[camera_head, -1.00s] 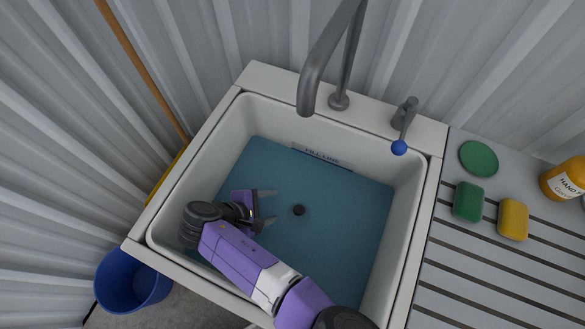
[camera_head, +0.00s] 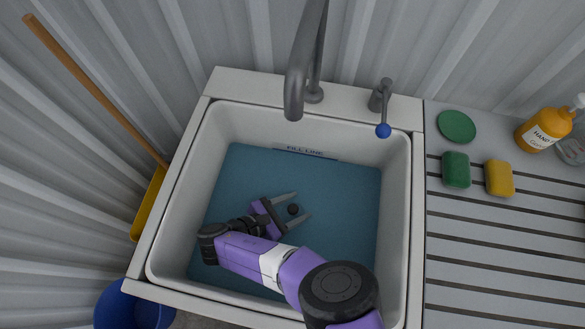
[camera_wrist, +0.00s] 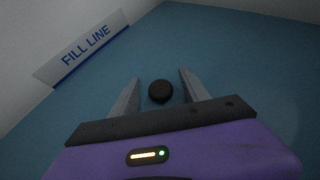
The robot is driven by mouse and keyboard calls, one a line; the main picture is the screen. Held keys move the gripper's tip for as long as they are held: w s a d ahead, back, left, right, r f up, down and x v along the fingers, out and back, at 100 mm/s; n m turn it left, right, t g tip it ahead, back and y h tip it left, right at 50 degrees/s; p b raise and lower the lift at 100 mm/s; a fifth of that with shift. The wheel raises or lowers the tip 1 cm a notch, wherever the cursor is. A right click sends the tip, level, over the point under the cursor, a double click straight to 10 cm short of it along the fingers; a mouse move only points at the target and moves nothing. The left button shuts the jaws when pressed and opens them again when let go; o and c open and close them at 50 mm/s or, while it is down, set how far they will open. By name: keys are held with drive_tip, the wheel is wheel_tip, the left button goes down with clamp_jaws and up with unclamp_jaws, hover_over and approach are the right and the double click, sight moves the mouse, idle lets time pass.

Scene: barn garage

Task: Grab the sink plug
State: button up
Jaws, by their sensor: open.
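The sink plug (camera_head: 293,209) is a small round black piece in the blue water of the white sink (camera_head: 166,238). My gripper (camera_head: 304,204) is low in the sink, its two grey fingers open on either side of the plug. In the wrist view the plug (camera_wrist: 160,91) sits between the fingertips of my gripper (camera_wrist: 160,76), with a gap on each side. The fingers do not appear to touch it. I cannot tell the exact height of the fingers over the plug.
A grey faucet (camera_head: 299,75) arches over the back of the sink, with a blue-knobbed lever (camera_head: 383,130) to its right. The sink walls surround my gripper. A green sponge (camera_head: 456,169), yellow sponge (camera_head: 499,179) and soap bottle (camera_head: 543,130) stand on the right drainboard.

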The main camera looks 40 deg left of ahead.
drive_tip(key=shift+x, duration=0.95)
clamp_jaws()
